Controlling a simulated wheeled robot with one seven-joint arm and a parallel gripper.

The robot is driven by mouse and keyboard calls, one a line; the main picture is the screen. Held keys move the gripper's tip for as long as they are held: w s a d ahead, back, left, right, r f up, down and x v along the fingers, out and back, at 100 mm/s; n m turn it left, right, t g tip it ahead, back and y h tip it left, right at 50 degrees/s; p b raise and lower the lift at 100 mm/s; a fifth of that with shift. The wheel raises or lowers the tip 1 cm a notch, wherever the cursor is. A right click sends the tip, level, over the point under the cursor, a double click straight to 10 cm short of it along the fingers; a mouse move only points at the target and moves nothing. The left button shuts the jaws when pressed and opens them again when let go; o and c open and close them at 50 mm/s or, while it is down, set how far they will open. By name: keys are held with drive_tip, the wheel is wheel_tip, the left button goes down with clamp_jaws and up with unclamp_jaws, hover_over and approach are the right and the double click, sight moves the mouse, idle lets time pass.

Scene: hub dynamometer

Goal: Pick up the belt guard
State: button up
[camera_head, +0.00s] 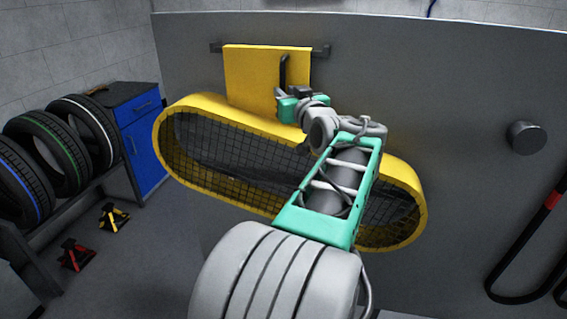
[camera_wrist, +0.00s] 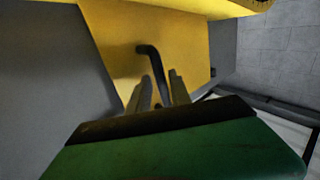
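The belt guard (camera_head: 397,170) is a long yellow oval frame with dark mesh and a yellow plate (camera_head: 245,75) rising from its top. It hangs in front of a grey panel, its plate at a dark bar. A black bent handle (camera_head: 283,72) stands out from the plate; it also shows in the wrist view (camera_wrist: 153,58). My gripper (camera_head: 284,92) is at the handle's lower part. In the wrist view its two fingers (camera_wrist: 160,85) stand apart, one on each side of the handle, with no clear grip on it. My arm hides part of the mesh.
A grey knob (camera_head: 525,137) juts from the panel (camera_head: 460,100) at right, above a black hose (camera_head: 520,240). At left are several tyres (camera_head: 55,150) on a rack, a blue cabinet (camera_head: 145,140), and yellow (camera_head: 112,217) and red (camera_head: 75,254) stands on the floor.

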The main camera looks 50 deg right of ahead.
drive_tip(key=x, duration=0.2)
drive_tip(key=shift+w+d, duration=0.2)
drive_tip(key=shift+w, duration=0.15)
drive_tip(key=shift+s+a, duration=0.1)
drive_tip(key=shift+c, duration=0.4)
clamp_jaws()
idle(0.5)
drive_tip(key=shift+r, duration=0.25)
